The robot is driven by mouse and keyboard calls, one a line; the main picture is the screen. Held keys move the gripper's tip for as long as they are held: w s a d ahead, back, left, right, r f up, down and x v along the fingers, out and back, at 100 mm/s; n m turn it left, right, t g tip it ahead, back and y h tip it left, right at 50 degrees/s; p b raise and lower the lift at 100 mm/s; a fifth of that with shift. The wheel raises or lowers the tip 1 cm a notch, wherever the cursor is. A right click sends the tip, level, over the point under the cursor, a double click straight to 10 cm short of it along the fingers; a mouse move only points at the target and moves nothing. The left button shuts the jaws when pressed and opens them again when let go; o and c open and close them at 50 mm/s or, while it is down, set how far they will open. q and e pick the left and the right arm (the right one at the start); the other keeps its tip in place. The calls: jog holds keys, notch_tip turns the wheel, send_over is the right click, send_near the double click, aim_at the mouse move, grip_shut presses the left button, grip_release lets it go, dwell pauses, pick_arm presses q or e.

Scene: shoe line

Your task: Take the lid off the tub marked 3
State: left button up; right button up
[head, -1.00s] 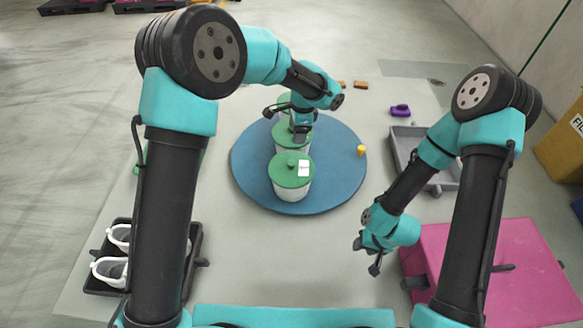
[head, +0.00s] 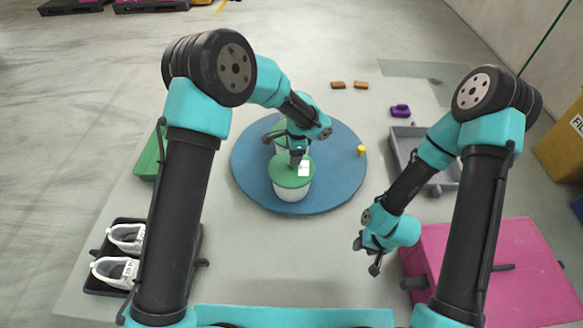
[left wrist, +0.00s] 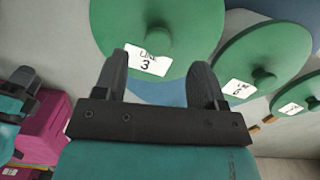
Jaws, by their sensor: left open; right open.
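The tub marked 3 (head: 292,193) is white with a green lid (left wrist: 205,22) and stands nearest me on the blue round table. The lid's label (left wrist: 148,62) reads LINE 3, and its round green knob (left wrist: 158,41) stands up in the middle. My left gripper (head: 296,160) is open over this lid. In the left wrist view its two fingers (left wrist: 162,75) point at the lid, with the knob just beyond the gap between the tips. Whether they touch the lid I cannot tell. My right gripper (head: 369,257) is open and empty, left of the pink box.
More green-lidded tubs (left wrist: 262,62) stand behind on the blue round table (head: 245,165), partly hidden by my left arm. A yellow peg (head: 361,150) is on its right side. A grey tray (head: 402,150) and pink box (head: 500,265) are right; a shoe tray (head: 97,288) is left.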

pick_arm(q)
jog(key=shift+s+a+f, duration=0.1)
jog(key=shift+a+f, duration=0.1)
jog(key=shift+f, duration=1.1)
jog(key=shift+s+a+f, duration=0.1)
jog(key=shift+a+f, duration=0.05)
jog(key=shift+f, duration=1.1)
jog(key=c, duration=1)
jog(key=shift+r, duration=0.55)
notch_tip(320, 180, up, 3)
jog(key=shift+s+f, duration=0.15)
jog(key=shift+f, duration=0.05)
jog(key=s+r, duration=0.1)
jog(key=s, duration=1.4)
jog(key=shift+s+d+r, duration=0.15)
jog(key=shift+s+d, duration=0.1)
jog(key=shift+s, duration=0.1)
